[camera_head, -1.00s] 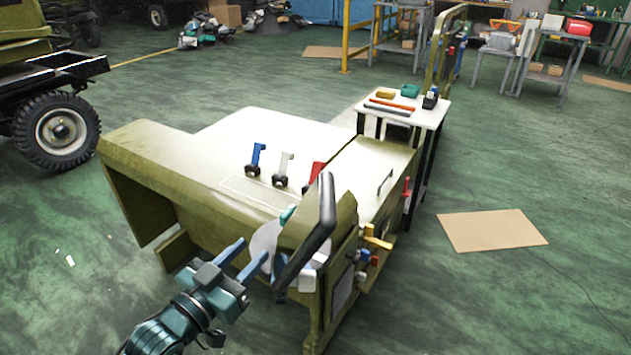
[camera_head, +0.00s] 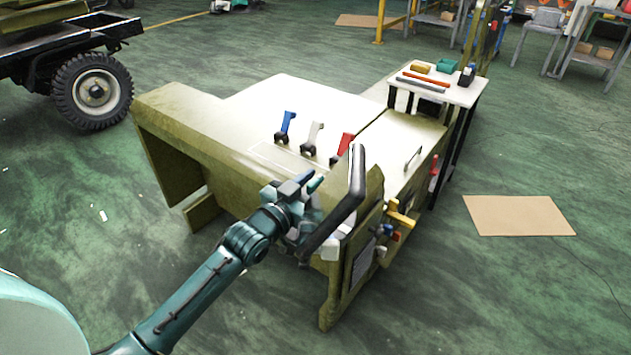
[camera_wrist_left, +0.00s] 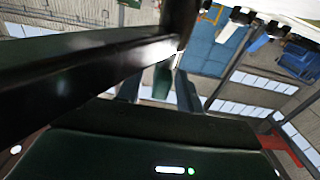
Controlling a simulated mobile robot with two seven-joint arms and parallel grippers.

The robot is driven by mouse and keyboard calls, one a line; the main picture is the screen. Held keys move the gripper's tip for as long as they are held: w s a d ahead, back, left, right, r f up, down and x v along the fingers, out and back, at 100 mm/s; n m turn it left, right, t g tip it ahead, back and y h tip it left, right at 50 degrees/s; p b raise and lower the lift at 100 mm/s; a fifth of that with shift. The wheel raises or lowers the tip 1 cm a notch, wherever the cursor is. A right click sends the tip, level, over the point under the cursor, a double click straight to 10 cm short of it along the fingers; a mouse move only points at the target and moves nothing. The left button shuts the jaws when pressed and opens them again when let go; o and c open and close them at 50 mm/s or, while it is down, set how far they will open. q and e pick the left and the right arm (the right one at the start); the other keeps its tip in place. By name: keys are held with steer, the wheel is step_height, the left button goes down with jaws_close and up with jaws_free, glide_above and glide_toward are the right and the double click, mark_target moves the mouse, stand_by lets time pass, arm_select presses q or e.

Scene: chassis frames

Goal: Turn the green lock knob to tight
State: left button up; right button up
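The green lock knob (camera_head: 315,184) is a small teal piece at the near corner of the olive chassis, beside a thick black lever (camera_head: 340,213). My left gripper (camera_head: 304,204) is right at the knob, partly behind the lever, so its fingertips are hard to see from the head. In the left wrist view, a dark green piece that looks like the knob (camera_wrist_left: 164,78) shows between my two fingers (camera_wrist_left: 160,90). The fingers stand apart, with a small gap seeming to show beside it. Contact is unclear. My right gripper is in neither view.
The black lever (camera_wrist_left: 90,70) crosses close in front of the left wrist camera. Blue, grey and red handles (camera_head: 315,138) stand on the chassis top. Yellow, blue and red knobs (camera_head: 398,220) stick out at its right end. A small table (camera_head: 440,92) stands behind.

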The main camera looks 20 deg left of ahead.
arm_select(q)
steer(key=shift+w, duration=0.1)
steer(key=shift+c, duration=0.3)
jaws_close()
